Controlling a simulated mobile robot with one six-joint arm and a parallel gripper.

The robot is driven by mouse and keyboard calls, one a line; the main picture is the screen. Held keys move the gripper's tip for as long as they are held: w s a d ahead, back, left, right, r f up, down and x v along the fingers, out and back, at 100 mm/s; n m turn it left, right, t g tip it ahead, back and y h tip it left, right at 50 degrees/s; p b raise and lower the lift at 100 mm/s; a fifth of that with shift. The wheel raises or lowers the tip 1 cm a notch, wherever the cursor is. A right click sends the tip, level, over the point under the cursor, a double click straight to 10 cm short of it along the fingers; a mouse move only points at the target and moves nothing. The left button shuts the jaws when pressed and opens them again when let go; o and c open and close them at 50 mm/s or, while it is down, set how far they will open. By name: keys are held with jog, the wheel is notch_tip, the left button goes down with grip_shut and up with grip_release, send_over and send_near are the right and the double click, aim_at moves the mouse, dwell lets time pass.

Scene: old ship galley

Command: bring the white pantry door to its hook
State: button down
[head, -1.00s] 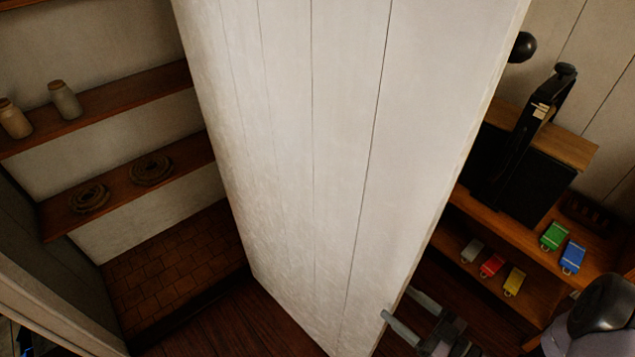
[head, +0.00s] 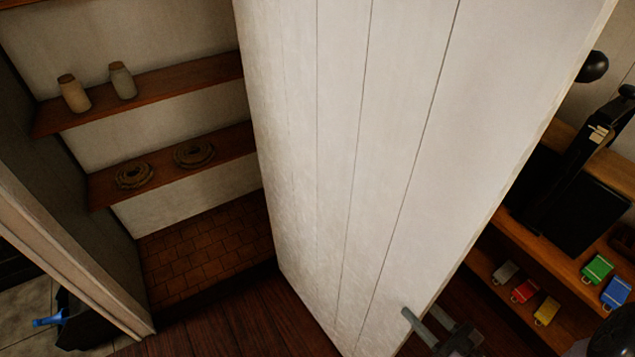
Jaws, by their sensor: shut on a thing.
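The white pantry door (head: 350,150) is a tall planked panel across the middle of the head view. It stands open, with the pantry showing to its left. My gripper (head: 425,325) is at the door's right edge, low in the view. One finger lies against the near face, and the gripper is shut on the door's edge. The other finger is partly hidden by the door or hard to make out. I see no hook in this view.
Pantry shelves (head: 150,95) at left hold two jars (head: 98,88) and two rope coils (head: 165,167). Dark floor (head: 230,325) shows below the door.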

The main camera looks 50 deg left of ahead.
jog(key=s+a+m+t+p, duration=0.1)
jog(key=s+t+p, duration=0.1)
jog(key=s, duration=0.9)
jog(key=shift+s, duration=0.1)
